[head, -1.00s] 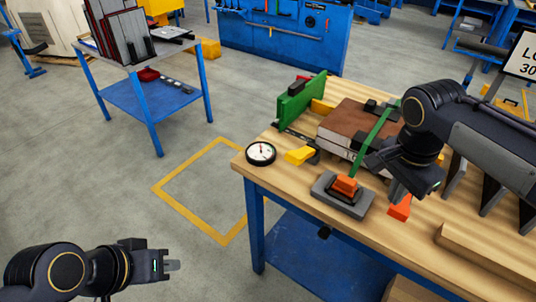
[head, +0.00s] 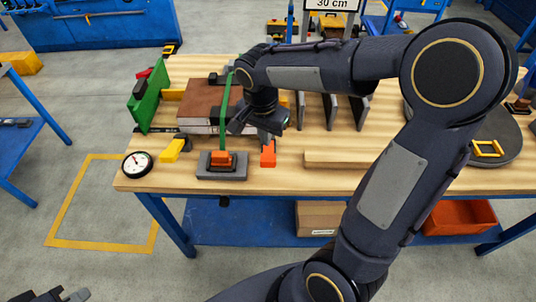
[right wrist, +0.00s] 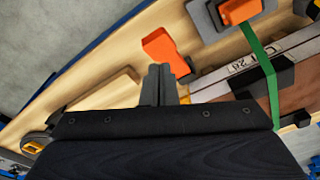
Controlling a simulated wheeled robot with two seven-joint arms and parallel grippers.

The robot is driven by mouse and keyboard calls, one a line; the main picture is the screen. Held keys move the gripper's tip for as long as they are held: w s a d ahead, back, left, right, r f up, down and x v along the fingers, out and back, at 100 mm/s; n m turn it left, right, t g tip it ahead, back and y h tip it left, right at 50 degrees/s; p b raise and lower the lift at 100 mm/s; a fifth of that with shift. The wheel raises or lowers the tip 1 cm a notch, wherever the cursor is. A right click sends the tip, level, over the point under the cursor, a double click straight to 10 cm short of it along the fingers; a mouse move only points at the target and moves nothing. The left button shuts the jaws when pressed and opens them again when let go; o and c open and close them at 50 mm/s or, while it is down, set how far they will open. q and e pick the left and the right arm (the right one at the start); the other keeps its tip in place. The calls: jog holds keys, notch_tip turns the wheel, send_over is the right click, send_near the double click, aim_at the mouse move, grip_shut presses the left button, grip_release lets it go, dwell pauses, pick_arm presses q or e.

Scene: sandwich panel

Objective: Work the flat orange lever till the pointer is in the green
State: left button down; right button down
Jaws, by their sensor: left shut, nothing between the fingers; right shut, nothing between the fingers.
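A flat orange piece (head: 268,155), which looks like the lever, lies at the table's front; it also shows in the right wrist view (right wrist: 165,47). To its left is a grey block with an orange top (head: 222,161), where a green strap ends. A round white gauge (head: 137,164) stands at the table's left corner; its pointer is too small to read against any green. My right gripper (head: 270,136) is shut and empty, its tips just behind the flat orange piece; I cannot tell if they touch. My left gripper (head: 74,296) is shut, empty, away from the table at bottom left.
The green strap (head: 226,110) goes over a brown-topped panel stack (head: 200,95). A green upright plate (head: 146,101) and a yellow lever (head: 173,150) are at left. Dark upright fins (head: 331,110) and a wooden bar (head: 335,159) are at right. Bare wood lies in front.

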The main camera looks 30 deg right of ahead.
aim_at(267, 159)
jog(key=shift+w+d+f+b, duration=0.1)
jog(key=shift+d+f+b, duration=0.05)
jog(key=shift+f+b, duration=1.4)
jog(key=shift+w+d+f+b, duration=0.15)
jog(key=shift+f+b, duration=0.9)
jog(key=shift+f, duration=0.9)
jog(key=shift+s, duration=0.1)
jog(key=shift+f, duration=0.1)
